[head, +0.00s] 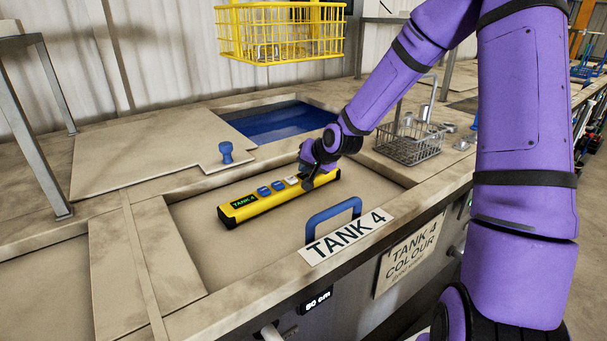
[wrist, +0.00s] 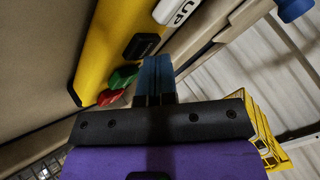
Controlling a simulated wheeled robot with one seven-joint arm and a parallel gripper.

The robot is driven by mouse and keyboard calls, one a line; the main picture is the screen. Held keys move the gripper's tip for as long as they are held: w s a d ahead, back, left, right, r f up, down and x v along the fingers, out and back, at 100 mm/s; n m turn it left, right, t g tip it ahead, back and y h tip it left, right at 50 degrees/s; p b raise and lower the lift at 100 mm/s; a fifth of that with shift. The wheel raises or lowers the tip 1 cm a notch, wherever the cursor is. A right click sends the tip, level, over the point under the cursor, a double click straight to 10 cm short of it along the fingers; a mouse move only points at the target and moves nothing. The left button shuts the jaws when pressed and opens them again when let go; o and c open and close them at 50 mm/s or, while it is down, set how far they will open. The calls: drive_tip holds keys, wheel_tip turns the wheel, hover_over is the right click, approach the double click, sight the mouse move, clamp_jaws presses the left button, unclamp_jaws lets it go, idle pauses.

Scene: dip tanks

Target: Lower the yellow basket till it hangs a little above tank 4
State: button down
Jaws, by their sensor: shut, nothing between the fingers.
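The yellow basket (head: 281,40) hangs in the air over the open tank with dark blue liquid (head: 275,121). A bit of yellow that looks like the basket (wrist: 262,125) shows in the wrist view. My gripper (head: 309,178) is shut and empty over the box's right part. In the wrist view its blue fingertips (wrist: 155,68) are by a black button (wrist: 142,46), beyond which is a white UP button (wrist: 168,11). I cannot tell whether they touch it.
Green (wrist: 123,77) and red (wrist: 110,97) buttons sit beside my fingers. A blue handle (head: 333,215) stands by the TANK 4 sign (head: 346,236). A small front display (head: 315,300) seems to read 50 cm. A wire basket (head: 408,145) of metal parts stands right of the tank.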

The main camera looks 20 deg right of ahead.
drive_tip(key=shift+r, duration=0.85)
drive_tip(key=shift+r, duration=0.1)
drive_tip(key=shift+r, duration=2.4)
